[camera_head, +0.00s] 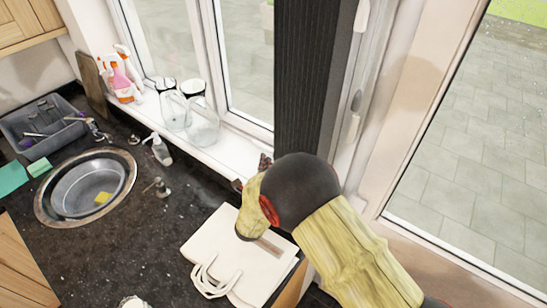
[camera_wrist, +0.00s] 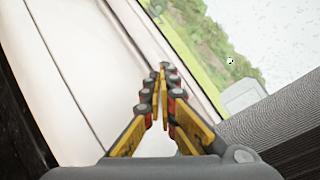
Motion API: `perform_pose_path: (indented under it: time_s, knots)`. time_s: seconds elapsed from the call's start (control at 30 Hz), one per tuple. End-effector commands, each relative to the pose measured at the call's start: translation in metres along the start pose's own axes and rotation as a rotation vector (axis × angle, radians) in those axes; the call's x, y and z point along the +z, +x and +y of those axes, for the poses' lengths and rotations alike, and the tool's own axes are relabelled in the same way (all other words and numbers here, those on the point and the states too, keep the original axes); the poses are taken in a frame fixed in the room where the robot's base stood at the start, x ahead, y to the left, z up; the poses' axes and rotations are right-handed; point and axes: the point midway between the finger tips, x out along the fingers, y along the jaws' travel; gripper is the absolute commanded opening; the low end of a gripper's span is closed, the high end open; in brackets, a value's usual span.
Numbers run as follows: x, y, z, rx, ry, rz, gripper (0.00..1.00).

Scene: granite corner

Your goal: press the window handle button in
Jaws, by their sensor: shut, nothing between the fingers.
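A pale window handle (camera_head: 353,127) is on the white frame to the right of the dark pillar, in the head view. A second pale fitting (camera_head: 362,15) sits higher on that frame. I cannot make out a button on either, and I cannot pick out the handle in the wrist view. My gripper (camera_wrist: 163,72) is shut and empty, its fingertips together in front of a white window frame (camera_wrist: 185,45). I cannot tell whether they touch it. In the head view my arm mostly hides the gripper, left of the handle and in front of the pillar's lower part.
Glass jugs (camera_head: 201,125) stand on the white sill beside the dark pillar (camera_head: 307,85). A white bag (camera_head: 240,250) lies on the dark counter (camera_head: 100,255) below my arm. Spray bottles (camera_head: 122,75) and a round sink (camera_head: 85,188) are at the left.

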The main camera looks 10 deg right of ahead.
Motion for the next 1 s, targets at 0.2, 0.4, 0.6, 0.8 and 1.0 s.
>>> perform_pose_path:
  time_s: [0.2, 0.4, 0.6, 0.8, 1.0]
  knots:
    - [-0.0001, 0.0002, -0.0001, 0.000, 0.000, 0.000, 0.00]
    - [-0.0019, 0.0042, -0.0017, 0.000, 0.000, 0.000, 0.00]
    - [-0.0032, 0.0073, -0.0032, 0.000, 0.000, 0.000, 0.00]
    - [-0.0029, 0.0072, -0.0032, 0.000, 0.000, 0.000, 0.00]
    - [-0.0033, 0.0081, -0.0037, 0.000, 0.000, 0.000, 0.00]
